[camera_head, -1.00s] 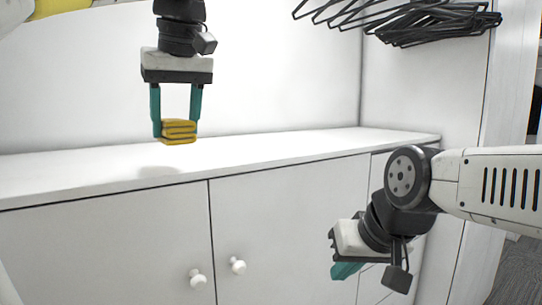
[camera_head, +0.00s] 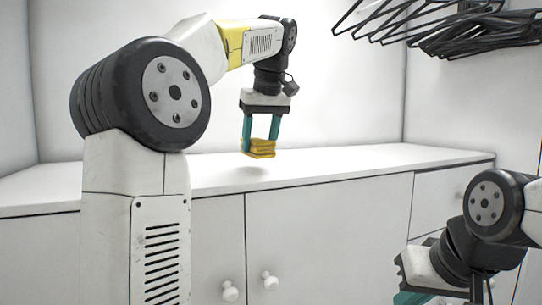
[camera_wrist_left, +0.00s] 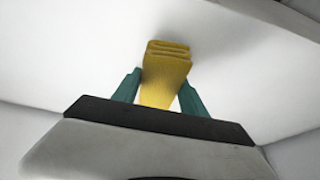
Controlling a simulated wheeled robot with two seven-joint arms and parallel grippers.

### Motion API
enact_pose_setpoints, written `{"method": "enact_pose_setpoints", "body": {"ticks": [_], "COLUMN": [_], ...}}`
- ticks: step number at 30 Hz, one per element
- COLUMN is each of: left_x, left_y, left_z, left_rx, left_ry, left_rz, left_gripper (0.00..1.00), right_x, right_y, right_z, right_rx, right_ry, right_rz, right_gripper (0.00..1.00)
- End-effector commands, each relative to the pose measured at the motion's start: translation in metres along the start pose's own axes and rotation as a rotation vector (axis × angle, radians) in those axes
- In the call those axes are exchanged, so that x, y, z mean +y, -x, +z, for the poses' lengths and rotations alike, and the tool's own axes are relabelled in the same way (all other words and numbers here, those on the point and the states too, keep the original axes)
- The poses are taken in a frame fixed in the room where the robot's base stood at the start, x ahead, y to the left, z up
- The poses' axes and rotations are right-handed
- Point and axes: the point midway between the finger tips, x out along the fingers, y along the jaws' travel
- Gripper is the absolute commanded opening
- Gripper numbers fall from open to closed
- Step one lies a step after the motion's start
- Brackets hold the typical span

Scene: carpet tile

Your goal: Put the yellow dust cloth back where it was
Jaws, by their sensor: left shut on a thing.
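The yellow dust cloth (camera_head: 260,148) is a small folded stack. My left gripper (camera_head: 261,142) is shut on it, with one teal finger on either side, and holds it over the white cabinet top (camera_head: 340,163). A soft shadow lies on the top beneath the cloth, which looks a little above the surface. In the left wrist view the cloth (camera_wrist_left: 166,70) stands out between the two teal fingers (camera_wrist_left: 158,90). My right gripper is at the lower right of the head view, mostly cut off by the frame edge; its fingertips are barely seen.
Dark hangers (camera_head: 455,32) hang at the upper right. The white cabinet front has doors with two round knobs (camera_head: 270,281). The cabinet top is otherwise bare on both sides of the cloth, with a white wall (camera_head: 345,100) behind it.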

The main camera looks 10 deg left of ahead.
Motion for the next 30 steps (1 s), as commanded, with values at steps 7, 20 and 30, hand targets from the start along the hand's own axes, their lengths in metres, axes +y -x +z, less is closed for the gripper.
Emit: {"method": "enact_pose_setpoints", "body": {"ticks": [7, 20, 30], "left_x": [0.004, 0.005, 0.005], "left_y": [-0.020, -0.036, -0.039], "left_z": [0.000, 0.006, 0.007], "left_rx": [-0.001, 0.001, 0.000], "left_ry": [-0.001, 0.001, 0.001], "left_rz": [-0.002, 0.000, 0.000], "left_gripper": [0.12, 0.12, 0.72], "right_x": [0.000, 0.000, 0.000], "right_y": [0.000, 0.000, 0.000], "right_z": [0.000, 0.000, 0.000], "right_rx": [0.000, 0.000, 0.000], "right_ry": [0.000, 0.000, 0.000], "right_rz": [0.000, 0.000, 0.000], "right_gripper": [0.00, 0.00, 0.00]}}
